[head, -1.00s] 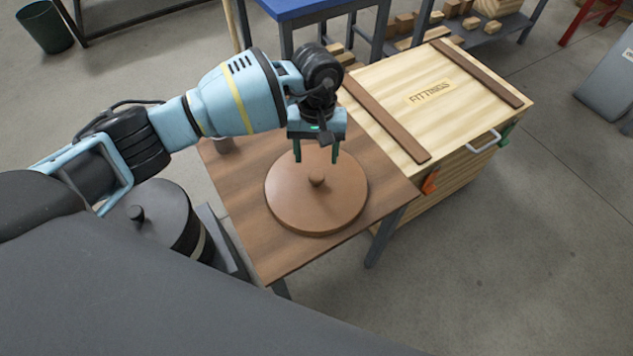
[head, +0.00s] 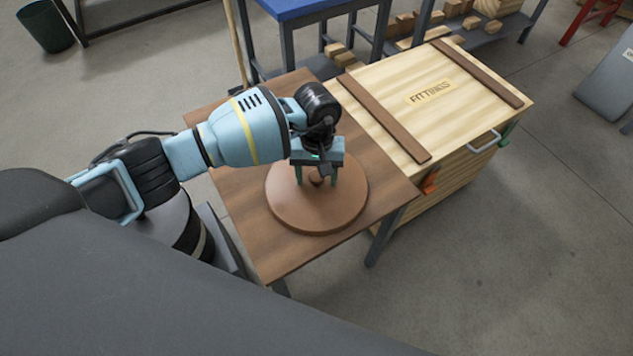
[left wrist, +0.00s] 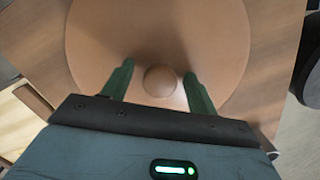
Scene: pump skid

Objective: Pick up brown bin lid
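The brown bin lid (head: 320,208) is a round disc with a small knob (head: 316,180) at its centre. It lies flat on the brown wooden table. My left gripper (head: 317,182) points down over the middle of the lid, with its two green fingers on either side of the knob. In the left wrist view the knob (left wrist: 160,81) sits between the open fingertips (left wrist: 158,80), with a gap on each side. The lid also fills much of the left wrist view (left wrist: 160,35). My right gripper is not in view.
The wooden table (head: 270,255) has bare surface around the lid. A wooden crate marked FITTINGS (head: 455,120), with brown slats and a metal handle, stands close at the right. A blue-topped table (head: 300,8) is behind. Open floor lies at the right.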

